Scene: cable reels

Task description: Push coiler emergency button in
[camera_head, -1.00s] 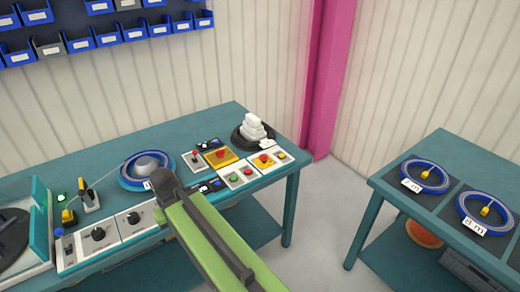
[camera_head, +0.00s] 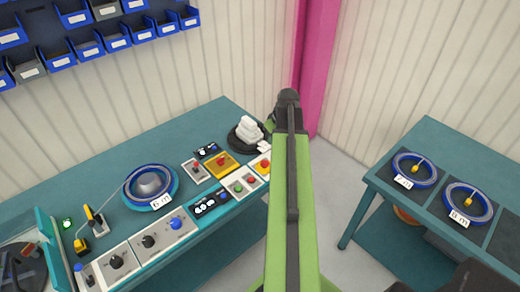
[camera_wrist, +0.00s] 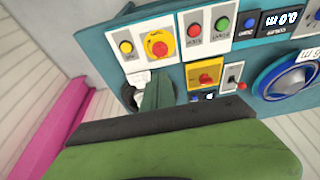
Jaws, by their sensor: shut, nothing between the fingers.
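The coiler emergency button (camera_wrist: 159,47) is a red mushroom button on a round yellow backing, on a white panel beside a smaller yellow button (camera_wrist: 126,46). My gripper (camera_wrist: 157,90) is shut and empty. In the wrist view its tip lies just below the button's panel, over the dark round base, apart from the button as far as I can tell. In the head view my arm hides most of it.
Next to the button are a panel with green and red buttons (camera_head: 240,182), a yellow rotary switch (camera_head: 220,163) and a small lever (camera_head: 196,168). A white stack (camera_head: 249,131) stands behind. A blue reel (camera_head: 150,187) is further left. Another table (camera_head: 432,150) with reels stands right.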

